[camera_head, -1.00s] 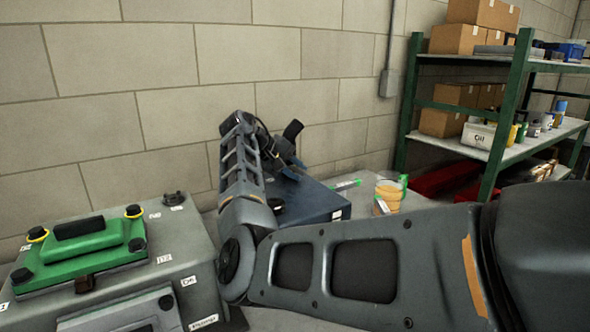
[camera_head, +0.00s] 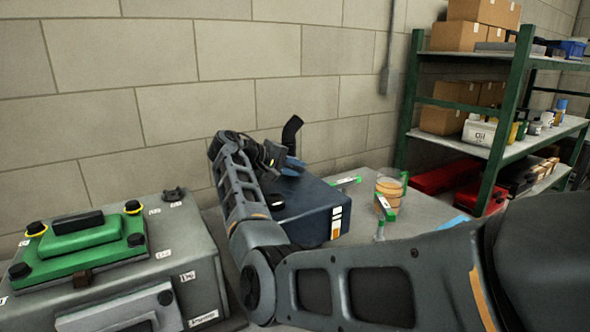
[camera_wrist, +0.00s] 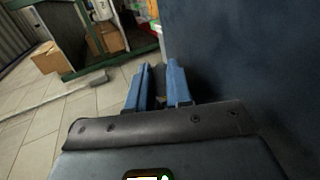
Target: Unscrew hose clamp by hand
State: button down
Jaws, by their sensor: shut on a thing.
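A black hose end (camera_head: 291,130) stands up above a dark blue unit (camera_head: 305,208) at the wall in the head view. My gripper (camera_head: 291,165) is beside the base of this hose, above the unit's top, partly covered by my own wrist. In the wrist view its blue fingers (camera_wrist: 158,88) are close together, with a small dark thing (camera_wrist: 158,76) between them. I cannot make out whether this is the hose clamp. I do not see the clamp clearly in either view. The blue unit's side (camera_wrist: 245,60) fills the wrist view's right half.
A grey case with a green-topped block (camera_head: 85,243) stands at the left. A glass jar with orange contents (camera_head: 390,188) and green-marked items stand right of the unit. A green shelf (camera_head: 508,120) holds boxes. My forearm crosses the front.

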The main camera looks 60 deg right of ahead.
dwell(0.3)
jog(key=c, duration=1.4)
grip_release()
jog(key=shift+w+a, duration=0.1)
jog(key=shift+b+v, duration=0.95)
jog(key=shift+v, duration=2.8)
jog(key=shift+f, duration=0.1)
